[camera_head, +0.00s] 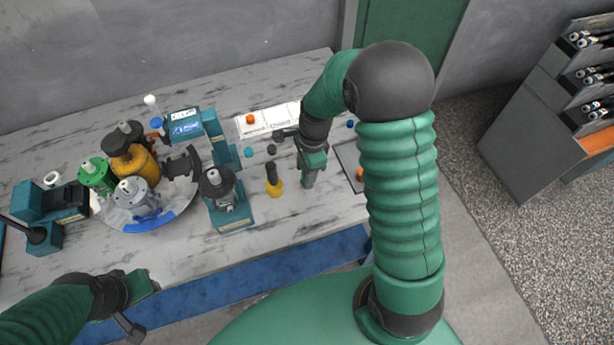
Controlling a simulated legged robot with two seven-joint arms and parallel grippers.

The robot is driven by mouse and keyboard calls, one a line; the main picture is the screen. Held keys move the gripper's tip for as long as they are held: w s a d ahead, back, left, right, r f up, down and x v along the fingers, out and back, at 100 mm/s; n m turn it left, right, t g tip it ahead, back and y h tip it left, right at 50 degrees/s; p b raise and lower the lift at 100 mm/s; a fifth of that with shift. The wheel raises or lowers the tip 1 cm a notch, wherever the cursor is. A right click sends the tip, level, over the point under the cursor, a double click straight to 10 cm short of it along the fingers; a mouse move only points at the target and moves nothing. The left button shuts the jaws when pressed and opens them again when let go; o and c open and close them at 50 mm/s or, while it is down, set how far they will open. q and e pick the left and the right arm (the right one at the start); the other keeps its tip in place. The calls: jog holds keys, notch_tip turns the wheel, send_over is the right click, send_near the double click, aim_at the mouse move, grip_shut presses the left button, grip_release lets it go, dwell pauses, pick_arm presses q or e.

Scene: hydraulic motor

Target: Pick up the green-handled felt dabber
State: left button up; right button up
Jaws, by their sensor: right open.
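I cannot clearly make out the green-handled felt dabber. A small teal round piece (248,152) lies on the table left of my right gripper, but it is too small to tell whether it belongs to the dabber. My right gripper (308,183) is open and points down over the table, just right of a yellow-based piece with a dark upright top (273,181). The space between its fingers is hard to see. My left gripper (143,305) is at the lower left, in front of the table's edge, and its jaw state is unclear.
A round stand (180,207) with green, yellow and grey motor parts is on the left. A teal fixture (232,217) holds a grey motor. A white tray (285,116) with an orange piece (250,119) lies behind. A dark-edged mat (347,157) is right of my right gripper.

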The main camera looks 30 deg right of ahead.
jog(key=shift+w+a+f, duration=0.1)
jog(key=shift+a, duration=0.2)
jog(key=shift+d, duration=0.35)
grip_shut()
jog(key=shift+a, duration=0.15)
